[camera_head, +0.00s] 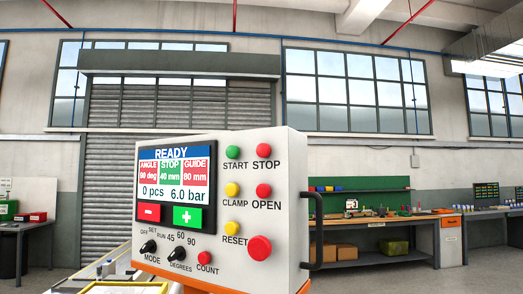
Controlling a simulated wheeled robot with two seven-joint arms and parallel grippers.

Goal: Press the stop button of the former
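The former's control box (284,215) fills the middle of the head view, with its panel facing me. The red STOP button (264,150) is at the top right of the panel, beside the green START button (233,152). Below are the yellow CLAMP button (232,190), red OPEN button (264,190), yellow RESET button (232,228), a large red button (259,248) and a small red COUNT button (204,257). The screen (175,187) reads READY, 0 pcs, 6.0 bar. Neither of my grippers shows.
A black handle (318,230) sticks out at the box's right side. Part of a machine (110,270) shows at the lower left. A workbench (380,217) with boxes stands behind on the right, and a table (22,226) at the far left. A shutter (180,108) is behind.

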